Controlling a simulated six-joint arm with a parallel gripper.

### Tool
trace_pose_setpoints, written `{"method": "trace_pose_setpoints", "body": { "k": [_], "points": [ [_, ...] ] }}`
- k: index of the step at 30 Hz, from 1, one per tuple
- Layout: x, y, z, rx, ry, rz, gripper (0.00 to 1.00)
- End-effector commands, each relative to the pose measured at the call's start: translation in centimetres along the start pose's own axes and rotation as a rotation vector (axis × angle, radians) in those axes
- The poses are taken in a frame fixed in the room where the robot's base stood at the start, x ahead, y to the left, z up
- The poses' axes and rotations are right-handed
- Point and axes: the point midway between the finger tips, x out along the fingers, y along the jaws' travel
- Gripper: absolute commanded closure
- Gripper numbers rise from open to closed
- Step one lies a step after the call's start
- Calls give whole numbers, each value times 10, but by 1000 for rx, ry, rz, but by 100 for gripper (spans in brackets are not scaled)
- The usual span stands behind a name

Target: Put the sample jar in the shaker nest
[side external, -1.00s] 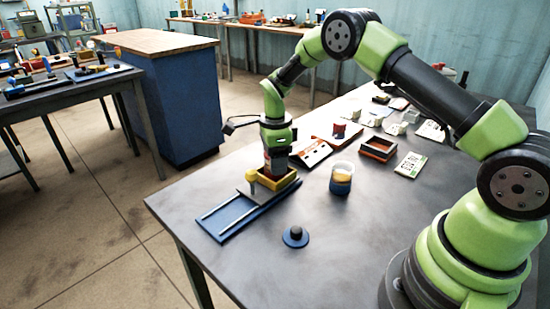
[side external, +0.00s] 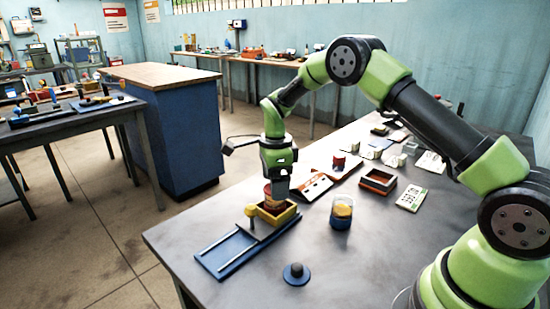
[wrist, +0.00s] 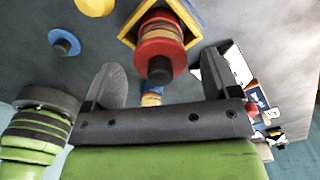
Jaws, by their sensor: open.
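The sample jar (side external: 271,196), with a red lid and dark knob, stands in the yellow-walled shaker nest (side external: 292,214) in the side view. Its base is hidden by the nest walls. In the wrist view the jar's red lid (wrist: 158,48) shows inside the yellow frame of the nest (wrist: 127,36). My gripper (side external: 279,187) is just above the jar. In the wrist view its two dark fingers (wrist: 157,72) are spread wide, with the lid showing between and beyond them; no contact is visible.
A blue railed base (side external: 228,256) lies left of the nest, with a yellow-topped post (side external: 251,211) at the nest's near corner. A red-edged tray (side external: 378,181) lies farther right.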

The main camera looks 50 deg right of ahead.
Motion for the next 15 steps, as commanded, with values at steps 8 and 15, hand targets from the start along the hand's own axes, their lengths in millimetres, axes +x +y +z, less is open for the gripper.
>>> {"method": "trace_pose_setpoints", "body": {
  "k": [8,15],
  "points": [
    [-62,-1,0,0,-2,-5,18],
    [-85,0,0,0,-1,0,18]
  ]
}}
